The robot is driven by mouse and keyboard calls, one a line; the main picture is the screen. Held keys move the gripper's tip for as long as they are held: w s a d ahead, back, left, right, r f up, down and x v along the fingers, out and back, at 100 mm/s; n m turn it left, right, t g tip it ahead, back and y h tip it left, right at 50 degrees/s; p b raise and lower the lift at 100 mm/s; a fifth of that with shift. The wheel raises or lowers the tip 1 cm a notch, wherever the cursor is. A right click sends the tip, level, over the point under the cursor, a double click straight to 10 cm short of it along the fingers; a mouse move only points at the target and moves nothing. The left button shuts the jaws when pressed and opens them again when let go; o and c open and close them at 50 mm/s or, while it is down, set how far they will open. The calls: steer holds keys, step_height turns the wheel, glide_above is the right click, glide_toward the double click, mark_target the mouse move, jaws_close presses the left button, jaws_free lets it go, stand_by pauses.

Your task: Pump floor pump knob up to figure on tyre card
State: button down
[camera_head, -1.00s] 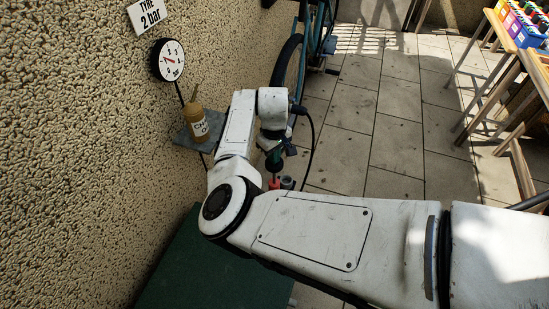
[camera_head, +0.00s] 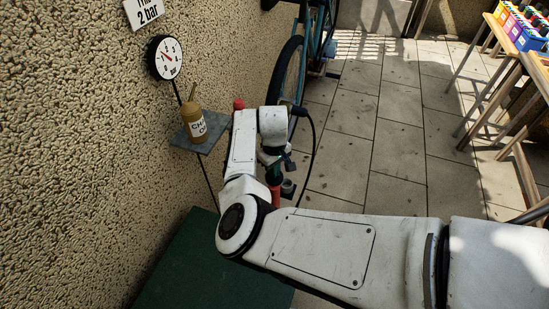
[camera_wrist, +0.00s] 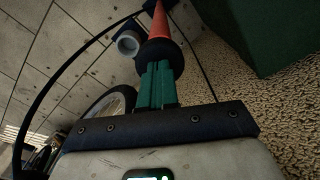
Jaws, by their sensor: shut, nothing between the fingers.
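My gripper (camera_head: 274,194) points down, shut and empty, right of and apart from the knob.
A bottle (camera_head: 194,126) stands on a small grey wall shelf (camera_head: 203,144). A dark green surface (camera_head: 185,265) lies at lower left. A bicycle (camera_head: 292,70) stands behind my arm. A wooden table (camera_head: 520,60) with coloured boxes is at right. Paving between is clear.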

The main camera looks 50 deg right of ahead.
step_height(320, 180, up, 7)
steer(key=p, duration=0.7)
steer(key=shift+p, duration=0.4)
steer(key=shift+r, duration=0.2)
steer(key=shift+r+p, duration=0.95)
steer(key=shift+p, duration=0.15)
